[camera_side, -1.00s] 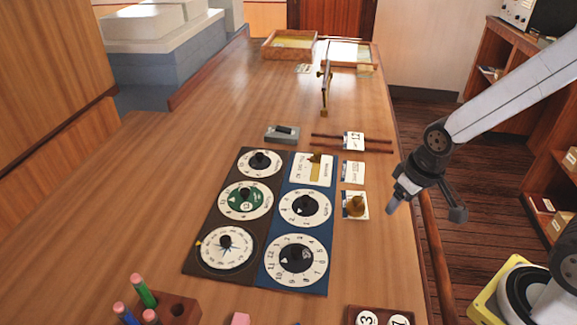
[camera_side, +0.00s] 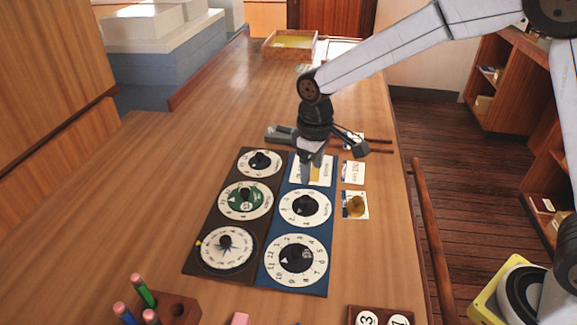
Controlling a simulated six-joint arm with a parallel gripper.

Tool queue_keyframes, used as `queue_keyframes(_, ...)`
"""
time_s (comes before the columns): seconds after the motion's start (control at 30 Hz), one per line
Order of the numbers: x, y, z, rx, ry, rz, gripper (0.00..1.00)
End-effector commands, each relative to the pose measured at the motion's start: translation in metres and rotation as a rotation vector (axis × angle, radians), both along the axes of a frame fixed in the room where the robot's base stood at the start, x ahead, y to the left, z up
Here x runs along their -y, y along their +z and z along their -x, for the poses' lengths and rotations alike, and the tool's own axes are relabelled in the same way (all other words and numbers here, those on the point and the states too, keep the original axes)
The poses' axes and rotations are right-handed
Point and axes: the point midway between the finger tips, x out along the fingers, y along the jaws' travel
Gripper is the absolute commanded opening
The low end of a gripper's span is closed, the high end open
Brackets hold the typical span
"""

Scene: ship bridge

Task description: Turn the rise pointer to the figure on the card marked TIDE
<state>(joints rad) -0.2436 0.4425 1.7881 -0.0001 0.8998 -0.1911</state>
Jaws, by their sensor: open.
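A blue board (camera_side: 271,271) carries a white plate at its top and two white dials with black pointer knobs, the middle dial (camera_side: 305,207) and the lower dial (camera_side: 297,259). I cannot read which one is marked rise. Three small white cards lie right of the boards: a far card (camera_side: 352,139), partly hidden by my arm, a middle card (camera_side: 353,172) and a near card (camera_side: 347,212) under a brass object. The word TIDE is not legible on any. My gripper (camera_side: 312,172) is open, pointing down over the top plate (camera_side: 326,172), just beyond the middle dial, touching no knob.
A dark board (camera_side: 196,262) with three more dials adjoins on the left. A wooden pencil block (camera_side: 178,308) and a numbered tray (camera_side: 381,311) stand in front. The left of the table is clear.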

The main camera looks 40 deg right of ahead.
Motion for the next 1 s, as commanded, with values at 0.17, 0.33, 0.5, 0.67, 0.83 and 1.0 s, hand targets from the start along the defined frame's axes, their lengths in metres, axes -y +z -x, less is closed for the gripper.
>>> queue_keyframes(0.17, -0.008, 0.001, -0.006, -0.012, 0.024, 0.003, 0.7)
queue_keyframes(0.33, -0.008, 0.001, -0.006, -0.012, 0.024, 0.003, 0.7)
queue_keyframes(0.5, -0.008, -0.005, -0.006, -0.013, 0.024, 0.003, 0.7)
queue_keyframes(0.67, -0.008, -0.019, -0.006, -0.014, 0.023, 0.003, 0.7)
queue_keyframes(0.83, -0.007, -0.04, -0.006, -0.014, 0.023, 0.003, 0.7)
queue_keyframes(1.0, -0.007, -0.06, -0.005, -0.014, 0.023, 0.003, 0.7)
